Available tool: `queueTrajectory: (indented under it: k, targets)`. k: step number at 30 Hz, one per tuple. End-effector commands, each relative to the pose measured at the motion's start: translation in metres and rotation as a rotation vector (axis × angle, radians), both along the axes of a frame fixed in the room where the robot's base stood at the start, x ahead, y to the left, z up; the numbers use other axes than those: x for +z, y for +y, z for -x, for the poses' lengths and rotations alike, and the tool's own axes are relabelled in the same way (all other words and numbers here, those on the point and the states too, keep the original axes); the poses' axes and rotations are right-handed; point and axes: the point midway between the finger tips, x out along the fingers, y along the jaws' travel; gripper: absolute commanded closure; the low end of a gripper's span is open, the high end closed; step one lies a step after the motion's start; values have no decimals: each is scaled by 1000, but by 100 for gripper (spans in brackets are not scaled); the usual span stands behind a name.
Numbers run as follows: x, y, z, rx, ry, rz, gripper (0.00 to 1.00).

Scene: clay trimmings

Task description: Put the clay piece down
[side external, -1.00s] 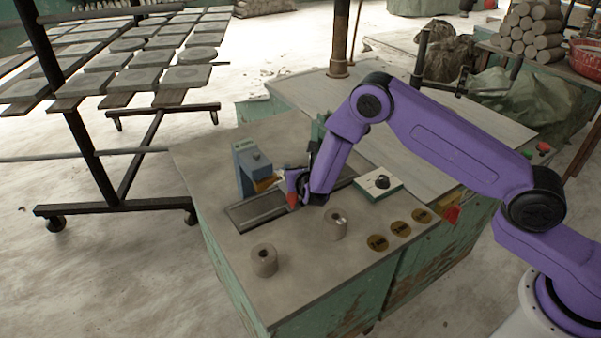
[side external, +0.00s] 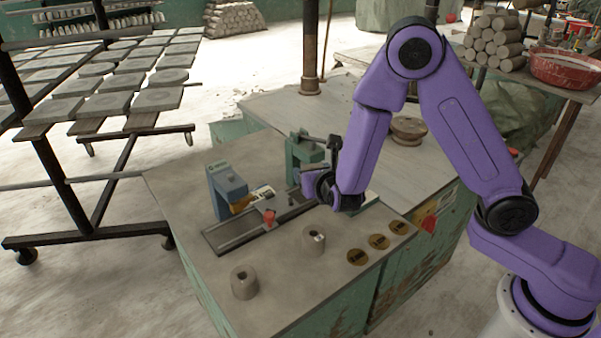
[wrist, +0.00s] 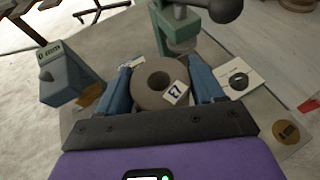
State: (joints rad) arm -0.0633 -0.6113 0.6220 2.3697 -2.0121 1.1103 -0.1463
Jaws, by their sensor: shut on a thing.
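The clay piece (wrist: 150,98) is a grey-brown ring with a dark central hole and a white marked tag. In the wrist view it sits between the two blue fingers of my gripper (wrist: 160,80), which is shut on it. In the side view my gripper (side external: 309,185) is over the bench near the green press, and I cannot make out the held piece there. Whether its underside touches anything cannot be told. Two other holed clay pieces stand upright on the bench: one at the front left (side external: 244,285), one with a white mark (side external: 313,244).
A blue-grey gauge (side external: 228,192) stands at the left beside a long dark rail (side external: 235,237). The green press (side external: 303,152) is behind my gripper. A white box with a black dial (wrist: 241,78) lies right. Three bronze discs (side external: 378,242) lie near the bench's right edge.

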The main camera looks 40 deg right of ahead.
Motion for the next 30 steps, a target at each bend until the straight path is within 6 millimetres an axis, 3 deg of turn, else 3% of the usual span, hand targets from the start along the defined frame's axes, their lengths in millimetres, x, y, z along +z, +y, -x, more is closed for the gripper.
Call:
queueTrajectory:
  k: [4, 8, 15, 21, 25, 30]
  targets:
    - [3, 3, 13, 3, 3, -1, 79]
    - [-3, 20, 35, 10, 17, -9, 79]
    - [-19, 57, 104, 12, 33, -13, 79]
    - [-23, 67, 150, 8, 17, -4, 79]
    - [-23, 68, 164, 5, 4, 0, 79]
    - [-25, 71, 163, -1, -2, 1, 79]
